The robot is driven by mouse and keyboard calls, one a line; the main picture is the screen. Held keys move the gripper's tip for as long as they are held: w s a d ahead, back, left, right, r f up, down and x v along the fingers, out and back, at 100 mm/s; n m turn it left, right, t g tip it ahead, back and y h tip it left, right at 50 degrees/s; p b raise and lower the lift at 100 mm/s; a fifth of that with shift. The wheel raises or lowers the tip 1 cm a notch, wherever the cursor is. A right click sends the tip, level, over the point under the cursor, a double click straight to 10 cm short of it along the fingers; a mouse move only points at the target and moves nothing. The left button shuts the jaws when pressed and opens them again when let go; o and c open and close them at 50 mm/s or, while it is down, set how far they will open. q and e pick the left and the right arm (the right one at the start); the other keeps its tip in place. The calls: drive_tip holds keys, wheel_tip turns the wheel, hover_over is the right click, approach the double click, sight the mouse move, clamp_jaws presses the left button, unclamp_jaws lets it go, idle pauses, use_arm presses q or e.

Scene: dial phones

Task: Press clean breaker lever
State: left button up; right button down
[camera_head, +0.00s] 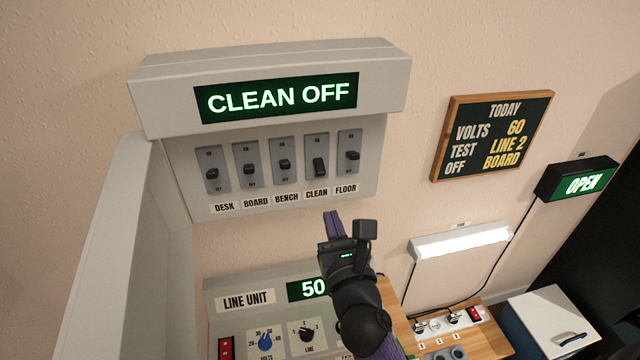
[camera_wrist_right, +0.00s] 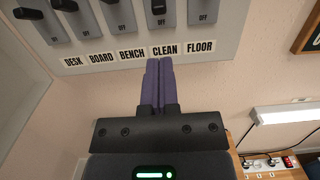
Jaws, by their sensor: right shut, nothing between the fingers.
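The breaker panel (camera_head: 365,185) on the wall has several levers in a row, labelled DESK, BOARD, BENCH, CLEAN and FLOOR. Its green display (camera_head: 277,96) reads CLEAN OFF. The CLEAN lever (camera_head: 319,167) is the fourth from the left and looks different in pose from its neighbours; it also shows in the right wrist view (camera_wrist_right: 158,34). My right gripper (camera_head: 332,213) is shut and empty, its purple fingers just below the CLEAN label, apart from the lever in the head view. In the right wrist view its fingertips (camera_wrist_right: 158,62) reach up to the CLEAN label. My left gripper is not in view.
A line unit (camera_head: 245,275) with knobs and a display reading 50 sits below the panel, partly hidden by my right arm. A chalkboard (camera_head: 493,135), a lit lamp (camera_head: 460,241) and an OPEN sign (camera_head: 578,180) are on the right. A grey side wall (camera_head: 110,250) stands left.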

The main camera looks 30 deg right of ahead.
sight(319, 167)
drive_tip(key=f+x, duration=0.1)
drive_tip(key=x, duration=0.7)
drive_tip(key=shift+w+r+b, duration=0.3)
drive_tip(key=shift+r+b, duration=0.05)
drive_tip(key=shift+r, duration=0.2)
drive_tip(key=shift+d, duration=0.15)
